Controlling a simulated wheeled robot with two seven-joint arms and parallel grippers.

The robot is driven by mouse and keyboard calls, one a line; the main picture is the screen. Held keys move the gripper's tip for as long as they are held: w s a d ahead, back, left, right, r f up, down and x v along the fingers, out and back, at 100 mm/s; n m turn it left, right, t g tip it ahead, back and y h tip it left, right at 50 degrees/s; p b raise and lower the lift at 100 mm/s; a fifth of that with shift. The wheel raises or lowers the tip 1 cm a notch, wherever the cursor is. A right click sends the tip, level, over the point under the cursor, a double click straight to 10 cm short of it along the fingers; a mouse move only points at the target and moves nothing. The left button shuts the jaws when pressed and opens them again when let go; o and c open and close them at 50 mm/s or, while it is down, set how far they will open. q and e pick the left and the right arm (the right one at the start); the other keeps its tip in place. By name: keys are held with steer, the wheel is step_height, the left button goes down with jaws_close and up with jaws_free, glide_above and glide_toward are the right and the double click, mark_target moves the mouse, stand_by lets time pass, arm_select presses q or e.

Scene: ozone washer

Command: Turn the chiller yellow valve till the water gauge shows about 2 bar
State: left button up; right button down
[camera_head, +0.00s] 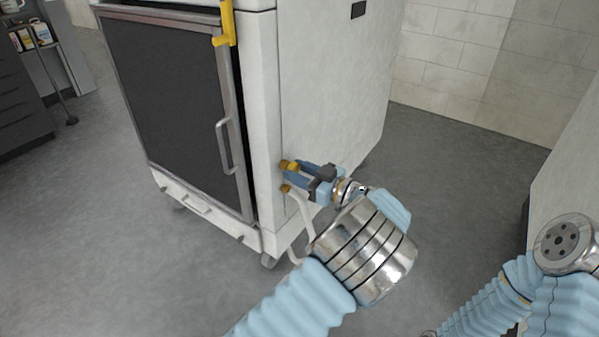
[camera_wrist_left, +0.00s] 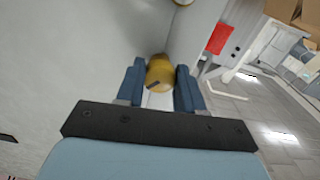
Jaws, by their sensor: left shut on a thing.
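The yellow valve (camera_head: 286,164) is a small round knob low on the side of the white chiller cabinet (camera_head: 330,80). My left gripper (camera_head: 294,172) reaches it from the right, its blue fingers shut on it. In the left wrist view, the yellow valve (camera_wrist_left: 159,72) sits between the two blue fingers, with a small dark mark on its face. A round, pale-faced thing with a yellowish rim (camera_wrist_left: 183,2), possibly the gauge, is cut off at the top edge there. No gauge reading can be made out. My right gripper is out of view.
A second yellow fitting (camera_head: 286,188) sits just below the valve, near a white hose (camera_head: 303,215) that runs down toward the floor. The cabinet's dark door has a metal handle (camera_head: 224,146). Open grey floor (camera_head: 150,270) lies in front. Another pale cabinet (camera_head: 570,150) stands at right.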

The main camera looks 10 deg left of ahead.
arm_select(q)
steer(key=shift+m, duration=0.3)
steer(key=m, duration=0.3)
steer(key=shift+m, duration=0.3)
steer(key=m+p, duration=0.1)
steer(key=m, duration=0.3)
steer(key=shift+s+r, duration=0.1)
steer(key=m+p, duration=0.3)
steer(key=m, duration=0.2)
steer(key=shift+m, duration=0.4)
steer(key=m+p, duration=0.2)
steer(key=m, duration=0.2)
steer(key=shift+p, duration=0.3)
steer(key=shift+s+m, duration=0.1)
steer(key=shift+m, duration=0.3)
steer(key=o, duration=1)
steer(key=shift+o, duration=0.2)
